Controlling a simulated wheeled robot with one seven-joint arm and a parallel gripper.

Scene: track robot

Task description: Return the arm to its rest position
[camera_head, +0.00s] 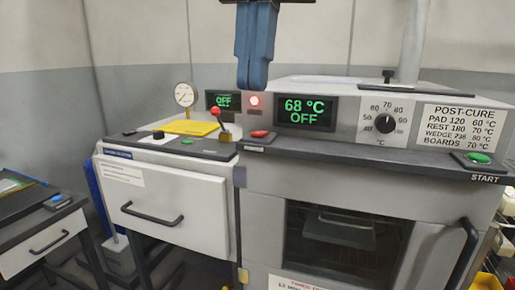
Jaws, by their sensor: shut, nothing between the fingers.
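My gripper (253,85) hangs down from the top edge of the picture, dark blue, with its fingers together and nothing held. Its tip is in front of the back panel, just above a lit red lamp (254,100). The rest of my arm is out of view above. The oven (415,230) stands below and to the right, its glass door (345,245) closed with a rack dimly seen inside. Its display (305,112) reads 68 °C and OFF, and its dial (385,123) is to the right.
A red button (260,134) and a green START button (478,158) sit on the front ledge. At left are a red-knobbed lever (217,118), a gauge (184,95) and a white drawer (165,205). A side bench (45,240) stands far left. A pipe (413,45) rises at right.

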